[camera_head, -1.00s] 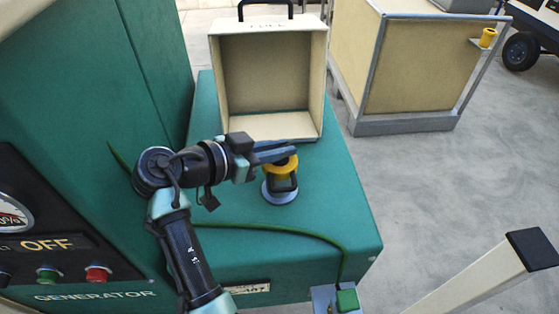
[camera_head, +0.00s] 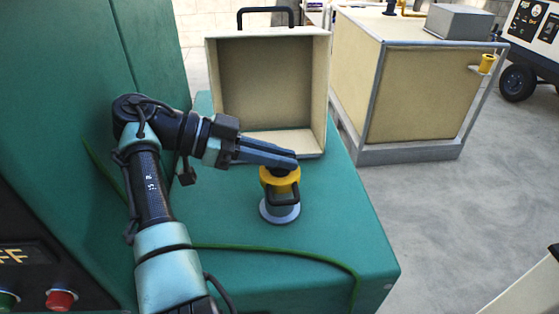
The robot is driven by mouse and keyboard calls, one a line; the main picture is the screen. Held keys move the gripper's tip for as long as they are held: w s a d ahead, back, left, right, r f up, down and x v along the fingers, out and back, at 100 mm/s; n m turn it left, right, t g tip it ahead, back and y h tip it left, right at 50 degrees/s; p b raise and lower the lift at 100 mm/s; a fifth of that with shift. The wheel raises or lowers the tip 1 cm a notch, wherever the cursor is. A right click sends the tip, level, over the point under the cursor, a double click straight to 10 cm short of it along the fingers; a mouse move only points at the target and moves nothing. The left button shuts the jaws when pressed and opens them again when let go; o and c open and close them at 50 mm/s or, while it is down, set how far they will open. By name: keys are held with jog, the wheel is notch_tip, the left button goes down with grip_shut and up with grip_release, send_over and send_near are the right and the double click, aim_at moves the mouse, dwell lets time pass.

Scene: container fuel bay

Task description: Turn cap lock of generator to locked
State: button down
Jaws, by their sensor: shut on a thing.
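The fuel cap (camera_head: 279,181) of the generator is yellow with a black loop handle or lock (camera_head: 283,194) on its front side. It sits on a pale round filler neck (camera_head: 279,212) on top of the green generator housing (camera_head: 340,230). My gripper (camera_head: 290,163) reaches in from the left, its fingers lying at the top of the yellow cap. The gripper is shut on the cap's top part, and the fingers hide what exactly lies between them. I cannot read the lock's position from here.
An open beige box (camera_head: 268,90) with a black handle stands behind the cap. A green cable (camera_head: 290,253) runs across the housing's top. A tall green panel with a red button (camera_head: 60,299) is at left. A beige framed tank (camera_head: 420,100) stands at back right, with open floor before it.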

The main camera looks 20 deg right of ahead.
jog(key=shift+f, duration=0.15)
jog(key=c, duration=0.9)
grip_release()
notch_tip(320, 180, up, 10)
jog(key=p, duration=0.2)
jog(key=shift+p, duration=0.4)
